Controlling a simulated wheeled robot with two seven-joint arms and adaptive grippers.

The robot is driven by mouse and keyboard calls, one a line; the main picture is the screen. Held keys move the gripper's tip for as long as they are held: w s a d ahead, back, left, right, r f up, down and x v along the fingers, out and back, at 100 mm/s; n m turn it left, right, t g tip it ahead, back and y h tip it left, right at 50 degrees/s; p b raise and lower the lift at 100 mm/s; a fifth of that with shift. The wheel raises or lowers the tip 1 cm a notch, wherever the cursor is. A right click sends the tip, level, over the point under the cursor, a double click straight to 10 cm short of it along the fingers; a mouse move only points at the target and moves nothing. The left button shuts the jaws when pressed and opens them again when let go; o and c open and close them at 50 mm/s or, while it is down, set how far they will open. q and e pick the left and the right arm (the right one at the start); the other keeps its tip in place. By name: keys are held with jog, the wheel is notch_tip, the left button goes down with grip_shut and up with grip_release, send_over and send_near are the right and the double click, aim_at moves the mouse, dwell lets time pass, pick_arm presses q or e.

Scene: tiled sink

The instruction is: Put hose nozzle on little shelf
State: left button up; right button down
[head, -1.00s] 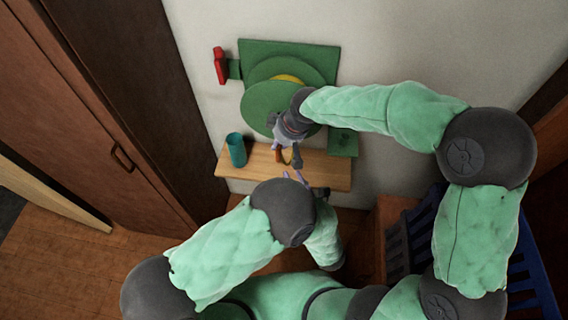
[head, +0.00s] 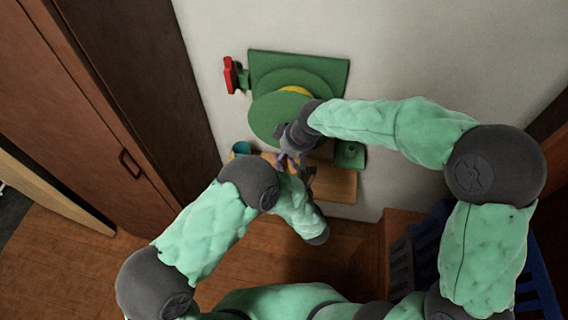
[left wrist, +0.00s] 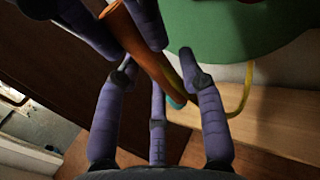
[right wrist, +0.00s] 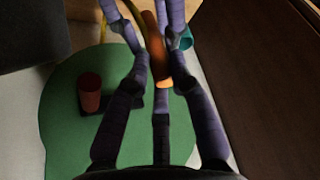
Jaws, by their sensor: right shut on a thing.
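The orange-brown hose nozzle (right wrist: 153,45) is in my right gripper (right wrist: 160,72), whose fingers are closed around it. It also shows in the left wrist view (left wrist: 143,45), slanting between the fingers of both grippers. My left gripper (left wrist: 156,70) is open, its spread fingers close around the nozzle's lower part; I cannot tell whether they touch it. In the head view both grippers meet in front of the hose reel and hide most of the nozzle. The little wooden shelf (head: 337,184) is on the wall just below them, partly hidden by my left arm.
A teal cup (head: 241,147) stands at the shelf's left end. The green hose reel (head: 268,115) with a red handle (head: 229,75) is above the shelf. A yellow hose (left wrist: 246,92) hangs near the shelf. A dark wooden cabinet (head: 125,110) is at left. The shelf's right part looks clear.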

pick_arm(q)
jog(key=shift+d, duration=0.1)
grip_shut()
pick_arm(e)
jog(key=shift+a, duration=0.1)
jog(key=c, duration=1)
grip_release()
